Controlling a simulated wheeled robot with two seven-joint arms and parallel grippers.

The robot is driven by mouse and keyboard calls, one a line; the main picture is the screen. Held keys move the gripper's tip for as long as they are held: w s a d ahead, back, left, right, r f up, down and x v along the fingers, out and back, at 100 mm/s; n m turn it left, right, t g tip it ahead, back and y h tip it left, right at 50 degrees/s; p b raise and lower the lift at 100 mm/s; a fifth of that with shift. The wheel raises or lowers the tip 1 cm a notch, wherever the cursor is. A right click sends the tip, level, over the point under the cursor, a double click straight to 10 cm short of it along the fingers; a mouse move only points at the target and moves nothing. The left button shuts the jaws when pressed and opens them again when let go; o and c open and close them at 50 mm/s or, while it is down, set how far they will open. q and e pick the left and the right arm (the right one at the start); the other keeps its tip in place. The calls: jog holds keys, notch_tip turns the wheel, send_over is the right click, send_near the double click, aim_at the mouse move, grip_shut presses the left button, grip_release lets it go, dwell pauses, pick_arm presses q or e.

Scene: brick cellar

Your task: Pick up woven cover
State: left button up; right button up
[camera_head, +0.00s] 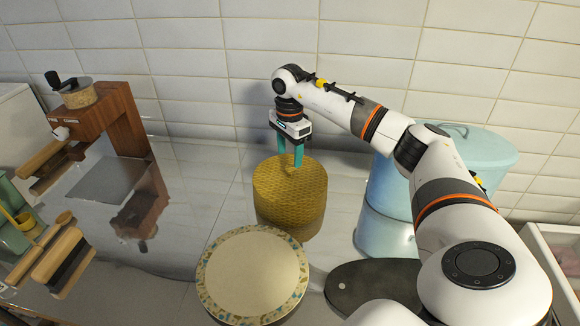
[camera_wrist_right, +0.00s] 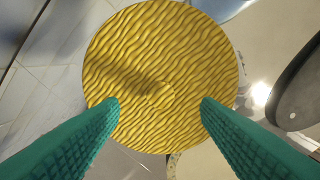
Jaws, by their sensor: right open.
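The woven cover (camera_head: 290,205) is a round, yellow, wavy-textured piece in the middle of the counter, near the tiled wall. In the right wrist view the cover (camera_wrist_right: 160,50) fills the centre, with a small round knob (camera_wrist_right: 160,93) of the same yellow on its top. My right gripper (camera_head: 291,162) points down over the cover's top, its teal fingers open. In the right wrist view the gripper's fingertips (camera_wrist_right: 161,103) lie on either side of the knob with space between. Whether they touch the cover is unclear. My left gripper is not in view.
A round plate with a patterned rim (camera_head: 207,288) lies in front of the cover. A dark board (camera_head: 362,283) and a light-blue lidded pot (camera_head: 385,195) stand to the right. The glossy counter left of the cover is clear.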

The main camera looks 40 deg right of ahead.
aim_at(290, 167)
jog(key=shift+d+f+p, duration=0.1)
jog(key=shift+f+p, duration=0.3)
jog(key=shift+f, duration=1.5)
grip_shut()
